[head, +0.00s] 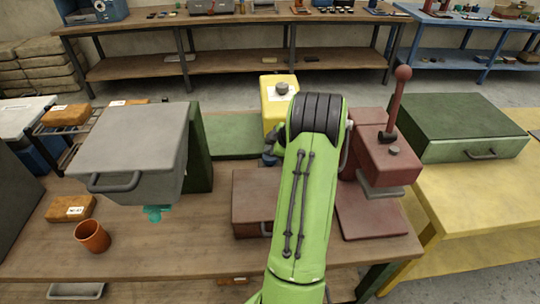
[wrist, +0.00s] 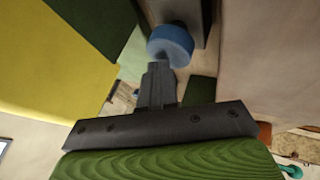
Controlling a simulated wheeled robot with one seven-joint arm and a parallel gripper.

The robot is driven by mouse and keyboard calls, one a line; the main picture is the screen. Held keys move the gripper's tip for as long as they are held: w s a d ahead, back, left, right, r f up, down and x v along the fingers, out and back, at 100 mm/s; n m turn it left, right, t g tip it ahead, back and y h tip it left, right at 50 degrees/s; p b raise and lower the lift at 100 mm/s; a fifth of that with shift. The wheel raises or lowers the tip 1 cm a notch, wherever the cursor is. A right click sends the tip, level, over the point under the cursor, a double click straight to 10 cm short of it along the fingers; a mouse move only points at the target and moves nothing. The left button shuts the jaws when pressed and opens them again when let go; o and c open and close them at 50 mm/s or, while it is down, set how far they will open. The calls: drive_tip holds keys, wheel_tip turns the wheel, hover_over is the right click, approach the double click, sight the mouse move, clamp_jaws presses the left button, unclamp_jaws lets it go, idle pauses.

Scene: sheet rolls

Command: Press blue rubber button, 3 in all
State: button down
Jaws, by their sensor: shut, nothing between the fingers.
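The blue rubber button (wrist: 171,44) is a round, thick disc in the wrist view, on a grey part. My gripper (wrist: 158,70) is shut and empty, its narrow fingertips right at the near edge of the button. I cannot tell whether they touch or press it. In the head view a small bit of blue (head: 270,158) shows just left of my green arm, below the yellow machine (head: 279,112). My arm hides most of that area and the gripper there.
A grey lidded box (head: 140,140) and an orange cup (head: 92,236) stand left on the wooden table (head: 170,250). A dark red box (head: 255,195) and a red lever press (head: 385,165) flank my arm. A green case (head: 460,125) stands right.

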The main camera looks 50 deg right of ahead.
drive_tip(key=shift+f+b, duration=0.5)
drive_tip(key=shift+f, duration=0.1)
idle(0.3)
drive_tip(key=shift+r, duration=0.1)
drive_tip(key=shift+r+p, duration=0.7)
drive_tip(key=shift+r, duration=0.6)
wheel_tip(320, 180, up, 5)
drive_tip(key=p, duration=0.2)
drive_tip(key=shift+p, duration=0.35)
idle(2.0)
